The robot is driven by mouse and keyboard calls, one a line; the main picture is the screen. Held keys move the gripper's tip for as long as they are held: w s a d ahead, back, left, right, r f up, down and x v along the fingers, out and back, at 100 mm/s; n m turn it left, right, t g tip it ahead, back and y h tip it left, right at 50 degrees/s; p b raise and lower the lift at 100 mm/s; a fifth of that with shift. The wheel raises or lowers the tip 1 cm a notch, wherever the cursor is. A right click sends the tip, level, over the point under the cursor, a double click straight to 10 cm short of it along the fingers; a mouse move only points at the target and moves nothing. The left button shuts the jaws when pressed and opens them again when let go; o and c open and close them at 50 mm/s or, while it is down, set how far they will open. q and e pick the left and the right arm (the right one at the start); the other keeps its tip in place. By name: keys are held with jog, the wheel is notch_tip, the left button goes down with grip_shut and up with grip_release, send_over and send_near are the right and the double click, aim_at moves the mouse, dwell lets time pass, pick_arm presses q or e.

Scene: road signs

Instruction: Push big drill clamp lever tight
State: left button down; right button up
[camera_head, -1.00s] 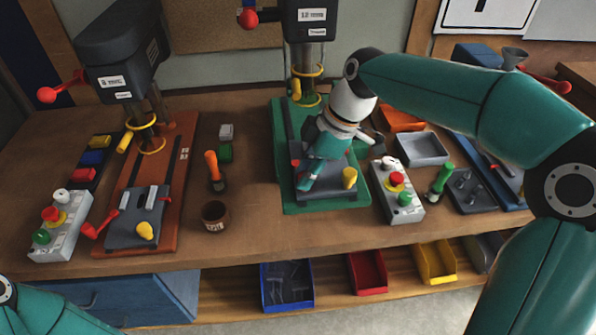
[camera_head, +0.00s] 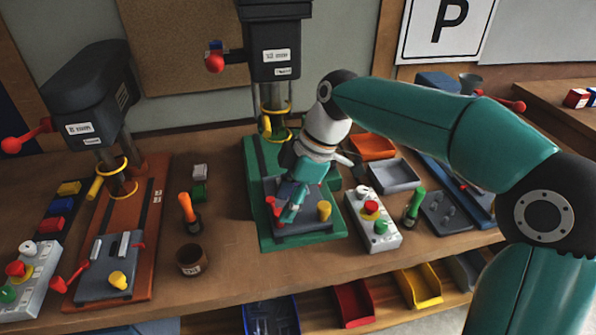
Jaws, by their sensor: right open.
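The drill with the green base (camera_head: 300,241) stands in the middle, its dark head (camera_head: 278,45) at the top. A grey clamp (camera_head: 290,228) with a yellow knob (camera_head: 324,210) sits on that base. A red clamp lever (camera_head: 273,206) shows at the clamp's left side, partly beside my right gripper. My right gripper (camera_head: 288,213) is open and points down over the clamp, close to the red lever; I cannot tell whether it touches. It hides part of the clamp. My left gripper is out of view.
A second drill with an orange base (camera_head: 147,225) stands at left with its own clamp and red lever (camera_head: 68,279). A control box with buttons (camera_head: 373,220), a green-handled tool (camera_head: 413,206), a brown cup (camera_head: 191,259) and an orange-handled tool (camera_head: 189,212) stand nearby.

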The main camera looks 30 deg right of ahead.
jog(key=w+v, duration=0.1)
jog(key=v, duration=0.8)
jog(key=shift+s+r, duration=0.15)
jog(key=shift+s, duration=0.35)
jog(key=shift+d, duration=0.15)
